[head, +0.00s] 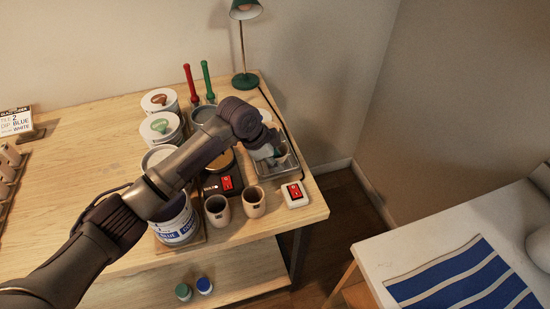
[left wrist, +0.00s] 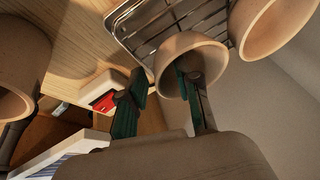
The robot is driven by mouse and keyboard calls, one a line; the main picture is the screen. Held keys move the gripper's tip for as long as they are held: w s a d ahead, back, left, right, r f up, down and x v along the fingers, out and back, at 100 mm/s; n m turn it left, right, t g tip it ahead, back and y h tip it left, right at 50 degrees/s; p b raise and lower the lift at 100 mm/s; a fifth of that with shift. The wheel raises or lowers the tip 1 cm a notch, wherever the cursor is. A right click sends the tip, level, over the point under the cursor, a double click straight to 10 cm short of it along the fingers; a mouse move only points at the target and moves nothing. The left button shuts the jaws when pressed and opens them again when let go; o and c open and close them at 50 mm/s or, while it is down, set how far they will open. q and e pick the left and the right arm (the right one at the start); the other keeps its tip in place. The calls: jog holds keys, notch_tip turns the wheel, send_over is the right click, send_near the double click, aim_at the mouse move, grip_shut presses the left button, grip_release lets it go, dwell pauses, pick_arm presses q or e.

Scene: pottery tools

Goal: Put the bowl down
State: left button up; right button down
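A beige bowl (left wrist: 178,46) shows in the left wrist view, its opening towards the camera, against the wire rack tray (left wrist: 163,22). My left gripper (left wrist: 161,72) straddles its wall: the right finger is inside the bowl and the left finger is outside. The fingers stand well apart with only the thin wall between them. I cannot tell whether either touches it. In the head view my left gripper (head: 272,153) is over the metal tray (head: 288,170); the bowl is mostly hidden there. My right gripper is not in view.
A second bowl (left wrist: 272,22) is close on the right in the left wrist view. Two cups (head: 217,210) (head: 254,201) and a red switch box (head: 295,194) stand along the table front.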

pick_arm(q)
jog(key=shift+a+r, duration=0.1)
jog(key=shift+r, duration=0.45)
jog(key=b+v, duration=0.1)
jog(key=v, duration=1)
jog(key=shift+b, duration=0.4)
jog(key=shift+s+a, duration=0.1)
